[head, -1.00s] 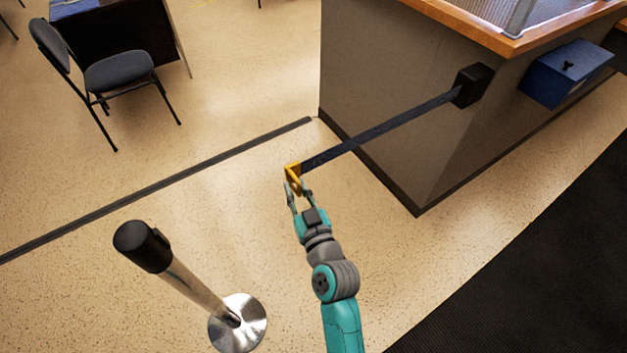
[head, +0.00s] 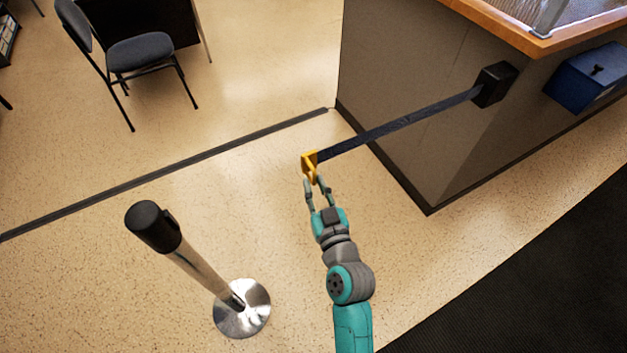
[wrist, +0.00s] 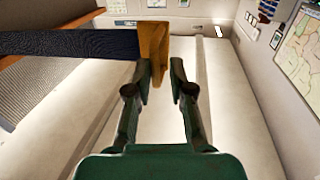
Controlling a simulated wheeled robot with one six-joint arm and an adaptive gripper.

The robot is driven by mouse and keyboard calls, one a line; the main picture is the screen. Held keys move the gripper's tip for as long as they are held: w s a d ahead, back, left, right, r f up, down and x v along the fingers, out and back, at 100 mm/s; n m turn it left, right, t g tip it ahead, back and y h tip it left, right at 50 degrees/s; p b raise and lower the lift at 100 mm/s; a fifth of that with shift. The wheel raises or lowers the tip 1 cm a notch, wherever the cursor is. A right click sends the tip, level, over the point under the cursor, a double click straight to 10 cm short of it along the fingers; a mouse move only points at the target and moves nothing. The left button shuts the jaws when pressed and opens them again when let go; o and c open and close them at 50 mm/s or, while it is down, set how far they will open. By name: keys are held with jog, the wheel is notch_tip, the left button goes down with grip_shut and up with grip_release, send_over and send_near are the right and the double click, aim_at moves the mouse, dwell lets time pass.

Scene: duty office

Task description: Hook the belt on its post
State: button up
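The belt (head: 400,127) is a dark strap stretched out from a black wall box (head: 495,85) on the counter side. Its free end carries a yellow clip (head: 310,165), held in the air. My gripper (head: 318,190) has its fingers around the clip's lower part. In the wrist view the clip (wrist: 154,48) sits at the fingertips (wrist: 160,75), with the belt (wrist: 75,43) running off to the left. The post (head: 190,262) has a black head (head: 154,226), a chrome pole and a round base. It stands upright to the left of my gripper, apart from the clip.
The counter (head: 400,110) with a wooden top stands at the right, with a blue box (head: 588,78) on its side. A dark chair (head: 140,52) stands at the upper left. A dark strip (head: 170,175) crosses the floor. Floor between gripper and post is clear.

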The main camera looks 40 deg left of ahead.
jog(key=v, duration=1)
dwell(0.8)
dwell(0.6)
